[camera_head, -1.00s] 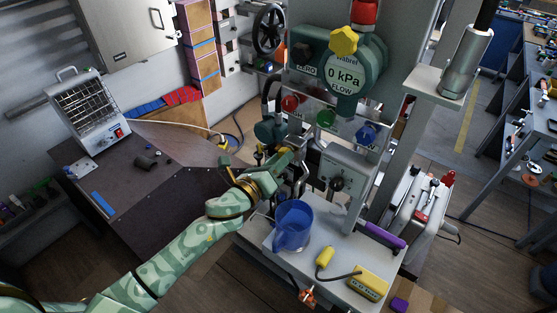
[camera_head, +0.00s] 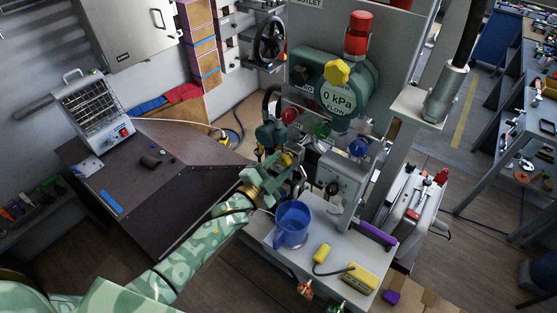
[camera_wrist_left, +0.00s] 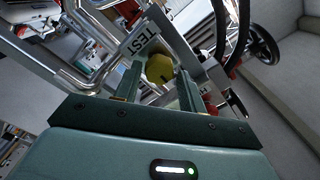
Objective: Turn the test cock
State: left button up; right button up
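The test cock shows in the left wrist view as a yellow knob (camera_wrist_left: 160,68) beside a plate marked TEST (camera_wrist_left: 139,40). In the head view a small yellow part (camera_head: 286,159), which looks like the same knob, is partly hidden by my left gripper (camera_head: 278,165). In the wrist view the fingers of my left gripper (camera_wrist_left: 160,88) are apart, one on each side of the knob. I cannot tell whether they touch it. My right gripper is not in view.
Above are a green regulator (camera_head: 343,93) with a yellow knob and a kPa display, and red, green and blue handwheels. A dark table (camera_head: 150,195) stands left.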

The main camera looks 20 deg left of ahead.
pick_arm(q)
jog(key=shift+o, duration=0.6)
jog(key=shift+f, duration=0.1)
jog(key=shift+s, duration=0.1)
jog(key=shift+s+a, duration=0.1)
jog(key=shift+s, duration=0.2)
jog(key=p+v, duration=0.2)
jog(key=v, duration=0.3)
jog(key=shift+s, duration=0.1)
jog(key=shift+a, duration=0.1)
jog(key=b+v, duration=0.2)
jog(key=v, duration=1.4)
jog(key=shift+s, duration=0.2)
